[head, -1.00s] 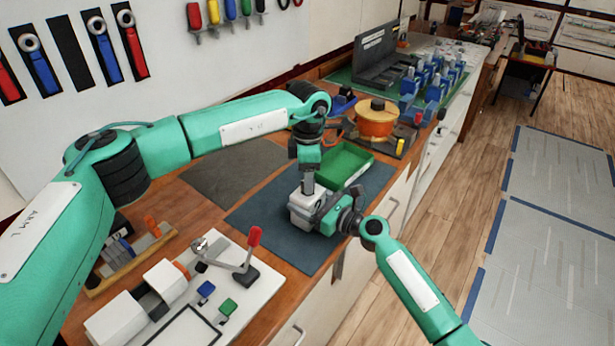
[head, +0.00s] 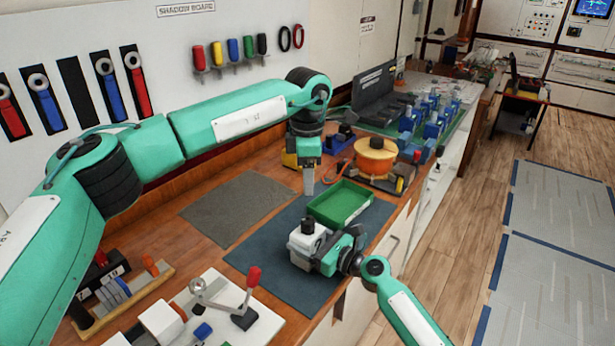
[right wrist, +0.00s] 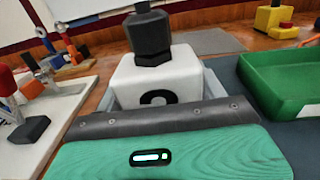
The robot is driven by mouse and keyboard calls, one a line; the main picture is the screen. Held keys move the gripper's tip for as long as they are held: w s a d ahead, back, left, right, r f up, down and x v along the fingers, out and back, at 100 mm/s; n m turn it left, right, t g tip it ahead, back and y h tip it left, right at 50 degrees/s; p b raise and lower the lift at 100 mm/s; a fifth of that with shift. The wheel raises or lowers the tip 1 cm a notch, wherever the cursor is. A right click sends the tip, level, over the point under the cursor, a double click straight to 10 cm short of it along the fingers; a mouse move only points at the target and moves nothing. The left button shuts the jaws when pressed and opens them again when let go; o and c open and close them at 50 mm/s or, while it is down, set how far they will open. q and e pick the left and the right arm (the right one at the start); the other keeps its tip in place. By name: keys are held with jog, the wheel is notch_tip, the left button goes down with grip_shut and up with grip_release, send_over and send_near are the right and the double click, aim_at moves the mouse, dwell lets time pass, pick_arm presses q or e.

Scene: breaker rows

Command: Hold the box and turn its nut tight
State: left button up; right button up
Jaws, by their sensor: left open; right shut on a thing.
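The white box (head: 299,244) stands on the dark blue mat (head: 263,262), with a dark nut (head: 308,226) on a post on its top. In the right wrist view the box (right wrist: 185,77) fills the middle, with the black nut (right wrist: 150,38) on top and a dark mark on its near face. My right gripper (head: 313,250) is shut on the box from the right side. My left gripper (head: 309,188) is open, pointing down, above and behind the box, clear of the nut. Its fingertips look close together from this angle.
A green tray (head: 338,202) lies just behind the box on the mat; it also shows in the right wrist view (right wrist: 283,80). A white panel with a red lever (head: 253,277) is at the front left. An orange pot (head: 375,158) stands farther back. The grey mat (head: 238,209) is bare.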

jog(key=o, duration=1.4)
